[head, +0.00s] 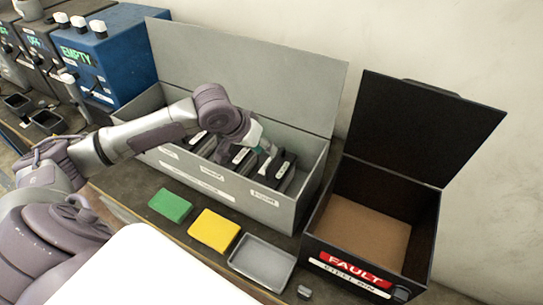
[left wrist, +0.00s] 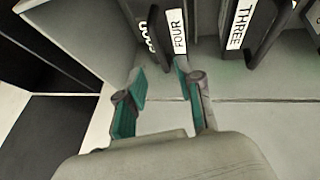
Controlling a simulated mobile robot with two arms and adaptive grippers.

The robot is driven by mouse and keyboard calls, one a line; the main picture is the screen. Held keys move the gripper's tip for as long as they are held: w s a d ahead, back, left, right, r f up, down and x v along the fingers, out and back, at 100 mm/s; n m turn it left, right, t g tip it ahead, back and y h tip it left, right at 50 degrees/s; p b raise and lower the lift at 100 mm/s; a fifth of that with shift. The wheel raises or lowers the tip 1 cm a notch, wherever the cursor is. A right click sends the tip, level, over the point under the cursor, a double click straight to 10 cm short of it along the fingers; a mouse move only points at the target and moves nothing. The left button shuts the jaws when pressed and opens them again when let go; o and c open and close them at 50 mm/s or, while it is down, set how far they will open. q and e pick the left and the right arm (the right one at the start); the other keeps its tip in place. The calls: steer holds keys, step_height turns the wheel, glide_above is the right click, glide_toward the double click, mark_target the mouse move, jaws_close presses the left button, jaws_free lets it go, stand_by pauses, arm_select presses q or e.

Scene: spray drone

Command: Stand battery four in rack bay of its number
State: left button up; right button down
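The battery labelled FOUR (left wrist: 178,32) is a dark block with a white label and handle, in the left wrist view. In the head view, it appears to be the rightmost battery (head: 284,170) in the grey rack box (head: 215,182). Battery THREE (left wrist: 238,25) stands beside it. My left gripper (left wrist: 160,85) is open and empty, its fingertips just short of battery FOUR. In the head view the left gripper (head: 267,150) is inside the box by that battery, partly hidden by its own wrist. My right gripper is not in view.
A black FAULT bin (head: 425,235) with raised lid stands right of the box. Green (head: 170,205), yellow (head: 214,231) and grey (head: 262,260) trays lie in front. A blue EMPTY unit (head: 110,55) is at the left. The grey lid (head: 255,75) rises behind the box.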

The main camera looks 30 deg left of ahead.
arm_select(q)
steer(key=shift+v, duration=2.1)
